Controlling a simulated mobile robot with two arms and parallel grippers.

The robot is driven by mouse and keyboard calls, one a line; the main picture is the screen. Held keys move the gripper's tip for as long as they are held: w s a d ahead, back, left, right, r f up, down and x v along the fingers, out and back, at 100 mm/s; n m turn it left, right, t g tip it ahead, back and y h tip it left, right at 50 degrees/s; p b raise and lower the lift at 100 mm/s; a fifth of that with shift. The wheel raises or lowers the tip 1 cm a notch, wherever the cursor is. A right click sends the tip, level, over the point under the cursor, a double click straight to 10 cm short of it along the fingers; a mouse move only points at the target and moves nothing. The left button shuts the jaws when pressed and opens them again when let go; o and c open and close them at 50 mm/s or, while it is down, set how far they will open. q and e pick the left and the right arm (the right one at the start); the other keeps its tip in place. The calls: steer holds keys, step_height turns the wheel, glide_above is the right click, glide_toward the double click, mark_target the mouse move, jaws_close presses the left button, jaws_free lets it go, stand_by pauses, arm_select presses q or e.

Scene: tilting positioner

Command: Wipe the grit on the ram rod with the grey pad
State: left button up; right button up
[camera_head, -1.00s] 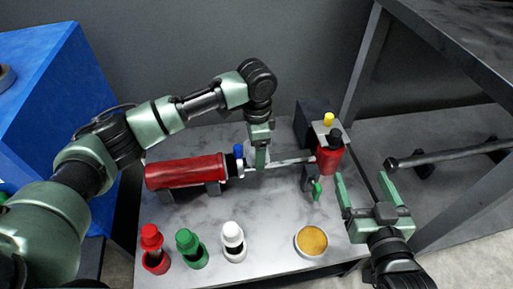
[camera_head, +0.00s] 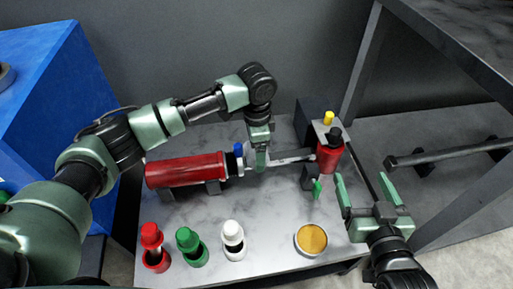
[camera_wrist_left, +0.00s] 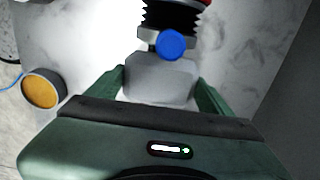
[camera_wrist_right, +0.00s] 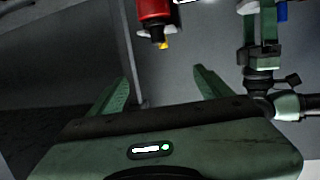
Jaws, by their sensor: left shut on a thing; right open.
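The ram rod (camera_head: 292,161) is a pale metal rod running from the red cylinder (camera_head: 185,171) to a red end block (camera_head: 329,157). My left gripper (camera_head: 260,160) is over the rod near the cylinder end. It is shut on the grey pad (camera_wrist_left: 160,78), a pale grey block between its fingers in the left wrist view. The pad is mostly hidden by a finger in the head view, and I cannot tell whether it touches the rod. I cannot make out the grit. My right gripper (camera_head: 362,178) is open and empty, right of the table.
Red (camera_head: 153,248), green (camera_head: 191,247) and white (camera_head: 233,240) capped containers stand along the front. A round dish with tan contents (camera_head: 311,240) is right of them. A green-handled part (camera_head: 317,188) stands before the rod. A dark rack (camera_head: 450,60) stands at right.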

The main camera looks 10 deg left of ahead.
arm_select(q)
steer(key=shift+f, duration=0.35)
